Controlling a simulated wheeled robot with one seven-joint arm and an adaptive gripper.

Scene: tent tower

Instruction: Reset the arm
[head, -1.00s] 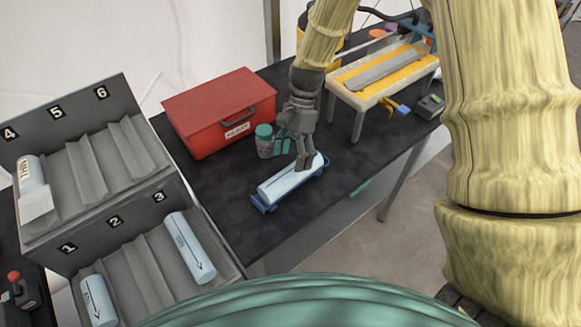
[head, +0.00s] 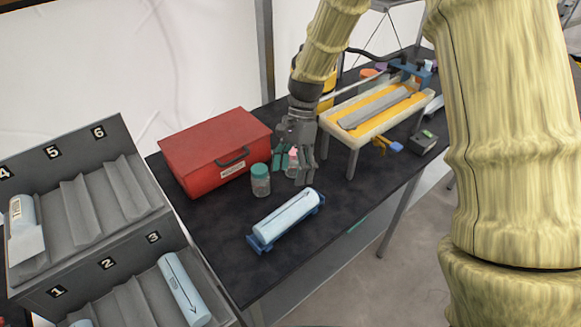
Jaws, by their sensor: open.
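My gripper (head: 304,180) is open and empty in the head view. It is above the dark table, with its fingers pointing down, behind the far right end of a light blue cylinder (head: 286,215). The cylinder lies on its side in a blue cradle (head: 256,243) on the table, and my fingers look apart from it. My arm comes down from the top of the view. A teal-lidded jar (head: 260,181) stands left of my gripper.
A red toolbox (head: 212,150) sits behind the jar. A yellow-topped stand (head: 372,112) is to the right of my gripper. A grey numbered rack (head: 108,190) with light blue cylinders fills the left. The table (head: 228,262) is clear in front of the cradle.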

